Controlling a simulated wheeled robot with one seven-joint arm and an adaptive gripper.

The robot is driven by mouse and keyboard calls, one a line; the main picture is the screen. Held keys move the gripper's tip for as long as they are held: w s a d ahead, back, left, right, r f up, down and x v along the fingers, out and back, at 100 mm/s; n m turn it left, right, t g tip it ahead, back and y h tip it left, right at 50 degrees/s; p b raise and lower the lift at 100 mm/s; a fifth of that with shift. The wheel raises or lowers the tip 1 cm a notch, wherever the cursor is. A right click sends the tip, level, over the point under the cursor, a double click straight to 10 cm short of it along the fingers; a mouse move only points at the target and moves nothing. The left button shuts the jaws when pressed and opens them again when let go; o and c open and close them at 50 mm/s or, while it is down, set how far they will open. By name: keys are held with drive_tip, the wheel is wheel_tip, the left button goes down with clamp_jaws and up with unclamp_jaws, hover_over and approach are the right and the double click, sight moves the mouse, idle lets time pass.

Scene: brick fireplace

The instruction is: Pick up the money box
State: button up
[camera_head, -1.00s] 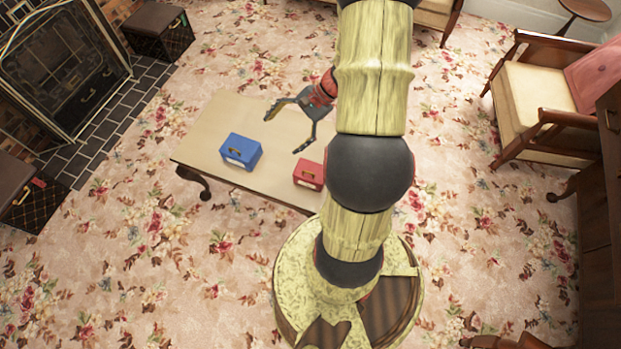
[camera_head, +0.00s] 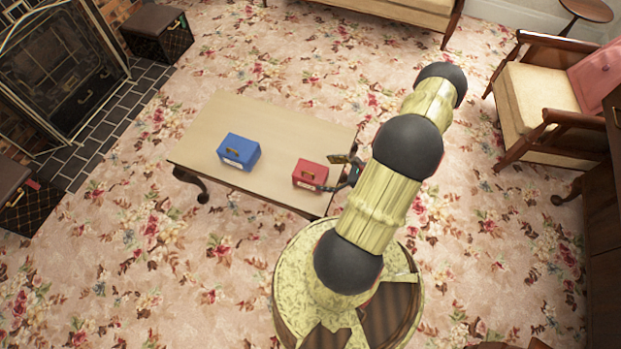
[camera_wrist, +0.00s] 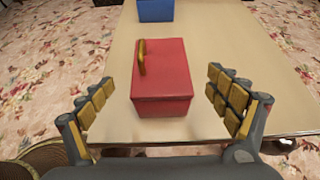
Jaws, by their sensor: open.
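Two boxes stand on the table. The red box (camera_head: 310,174) has a gold handle on top and a pale label on its front; it also shows in the wrist view (camera_wrist: 163,85). The blue box (camera_head: 239,151) is to its left, and its lower part shows at the top of the wrist view (camera_wrist: 156,10). Which of them is the money box I cannot tell. My gripper (camera_wrist: 163,103) is open, with a finger on each side of the red box's near end and gaps on both sides. In the head view my gripper (camera_head: 347,172) is at the red box's right side, partly hidden by my arm.
The light wooden table (camera_head: 265,115) has bare room behind the boxes. A fireplace (camera_head: 60,65) and dark stools (camera_head: 157,32) are at the left. An armchair (camera_head: 545,95) stands at the right. Flowered carpet surrounds the table.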

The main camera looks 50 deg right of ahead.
sight(314, 172)
drive_tip(key=b+x, duration=0.2)
drive_tip(key=x, duration=0.3)
drive_tip(key=shift+w+f, duration=0.1)
drive_tip(key=shift+f, duration=0.05)
drive_tip(key=c, duration=0.4)
drive_tip(key=c, duration=1.5)
drive_tip(key=shift+c, duration=0.2)
